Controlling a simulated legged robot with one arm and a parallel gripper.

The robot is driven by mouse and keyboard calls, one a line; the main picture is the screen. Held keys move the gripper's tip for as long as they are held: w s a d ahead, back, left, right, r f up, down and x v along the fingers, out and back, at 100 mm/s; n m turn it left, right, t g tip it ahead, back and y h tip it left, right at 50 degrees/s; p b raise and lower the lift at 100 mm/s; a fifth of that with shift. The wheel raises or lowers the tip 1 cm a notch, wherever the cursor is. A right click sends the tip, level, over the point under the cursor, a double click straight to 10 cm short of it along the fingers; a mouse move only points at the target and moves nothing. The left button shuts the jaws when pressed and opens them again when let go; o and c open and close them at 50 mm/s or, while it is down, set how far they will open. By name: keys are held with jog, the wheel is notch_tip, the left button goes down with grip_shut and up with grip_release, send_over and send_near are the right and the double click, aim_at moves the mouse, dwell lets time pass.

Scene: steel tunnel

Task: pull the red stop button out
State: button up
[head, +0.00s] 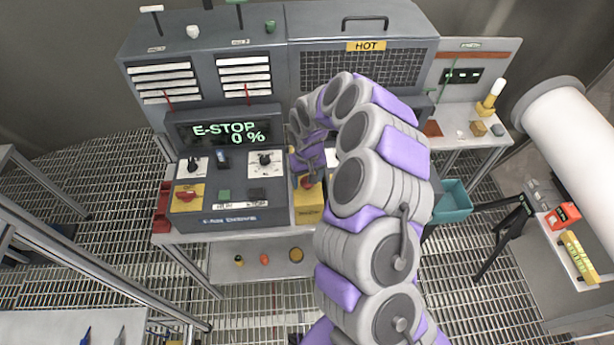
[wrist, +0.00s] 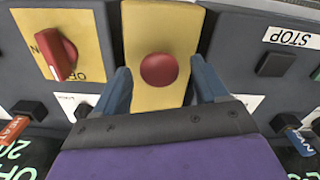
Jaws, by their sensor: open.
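The red stop button (wrist: 159,69) is a round red cap on a yellow plate (wrist: 160,22) in the wrist view. In the head view the button (head: 307,182) shows small on a yellow box, partly beside my arm. My gripper (wrist: 160,74) is open, with one blue-grey finger on each side of the button. I see gaps between the button and both fingers; the depth of the fingertips against the plate is hard to tell. In the head view my gripper (head: 308,168) is just above the yellow box and partly hidden by my arm.
A red rotary switch (wrist: 57,53) on a yellow panel and a black button (wrist: 275,63) near a STOP label flank the plate. The console display (head: 225,132) reads "E-STOP 0 %". A teal bin (head: 452,203) hangs at the right. A side table (head: 570,285) holds small items.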

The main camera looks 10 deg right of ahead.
jog(key=shift+f, duration=0.1)
grip_shut()
dwell(0.7)
